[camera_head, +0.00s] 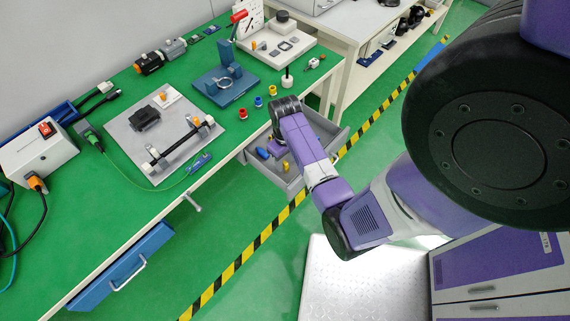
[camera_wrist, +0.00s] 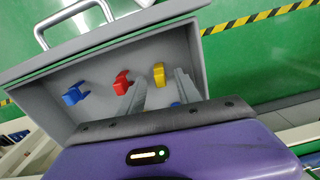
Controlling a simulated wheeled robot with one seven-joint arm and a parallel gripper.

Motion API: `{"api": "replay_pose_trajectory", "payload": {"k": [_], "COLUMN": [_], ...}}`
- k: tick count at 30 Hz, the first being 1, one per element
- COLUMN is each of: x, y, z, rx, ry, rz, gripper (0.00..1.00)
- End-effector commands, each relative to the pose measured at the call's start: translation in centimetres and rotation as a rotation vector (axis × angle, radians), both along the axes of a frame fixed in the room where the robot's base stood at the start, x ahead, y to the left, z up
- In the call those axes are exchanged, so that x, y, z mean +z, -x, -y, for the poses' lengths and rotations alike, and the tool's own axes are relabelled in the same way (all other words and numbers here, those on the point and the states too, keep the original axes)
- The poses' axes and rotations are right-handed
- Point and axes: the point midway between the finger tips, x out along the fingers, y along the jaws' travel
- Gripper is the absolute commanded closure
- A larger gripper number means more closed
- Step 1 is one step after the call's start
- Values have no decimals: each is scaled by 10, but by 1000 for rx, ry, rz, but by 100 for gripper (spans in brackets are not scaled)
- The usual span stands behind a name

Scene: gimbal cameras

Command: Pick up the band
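No piece is clearly recognisable as a band. In the wrist view a grey drawer (camera_wrist: 47,96) holds a blue piece (camera_wrist: 75,95), a red piece (camera_wrist: 121,83) and a yellow piece (camera_wrist: 159,74), each small and clip-like. My gripper (camera_wrist: 156,91) is open, its two grey fingers apart and pointing into the drawer. The yellow piece shows just beyond the gap between the fingertips; I see no contact. Another blue bit (camera_wrist: 175,104) shows near the right finger, partly hidden. In the head view my arm covers much of the open drawer (camera_head: 291,183) and hides my fingers.
The green workbench (camera_head: 115,195) bears a grey fixture plate (camera_head: 190,125), a blue press-like fixture (camera_head: 225,85) and small red, blue and yellow cylinders (camera_head: 258,102) near its front edge. A blue drawer (camera_head: 122,268) juts out further left. The drawer walls stand close around my fingers.

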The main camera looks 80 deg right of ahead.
Motion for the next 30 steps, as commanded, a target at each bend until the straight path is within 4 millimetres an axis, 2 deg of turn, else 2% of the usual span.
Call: {"api": "replay_pose_trajectory", "payload": {"k": [5, 12, 14, 18, 19, 30], "x": [-17, -19, -18, -18, -18, -17], "y": [0, -1, -1, -1, -1, -1], "z": [0, 0, 0, 0, 0, 0], "rx": [0, 0, 0, 0, 0, 0], "ry": [0, 2, 2, 2, 2, 2], "rz": [0, 1, 1, 1, 1, 1], "gripper": [60, 60, 70, 97, 100, 100]}}
